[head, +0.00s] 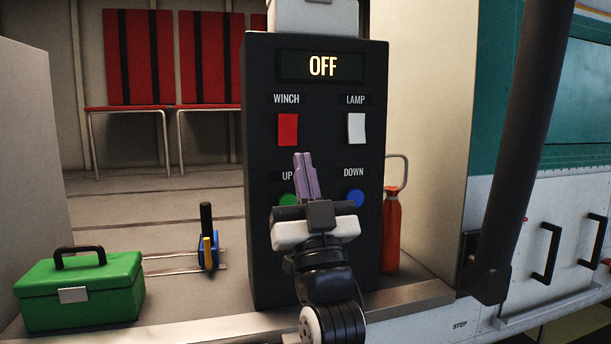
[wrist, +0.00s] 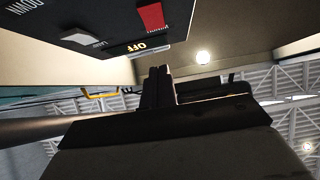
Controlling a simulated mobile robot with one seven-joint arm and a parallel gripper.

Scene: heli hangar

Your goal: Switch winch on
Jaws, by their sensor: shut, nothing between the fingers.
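A black control box (head: 262,250) stands upright in front of me. Its display (head: 322,66) reads OFF. The red WINCH switch (head: 288,129) is at the upper left of the panel, with the white LAMP switch (head: 357,128) to its right. The wrist view shows the red switch (wrist: 150,17) and my fingertips (wrist: 158,70).
A green toolbox (head: 85,292) sits on the floor at the left, with a blue and yellow tool (head: 208,245) beside it. A red bottle (head: 391,230) stands right of the box. A dark strut (head: 520,140) crosses the right side. Red seats (head: 140,60) are behind.

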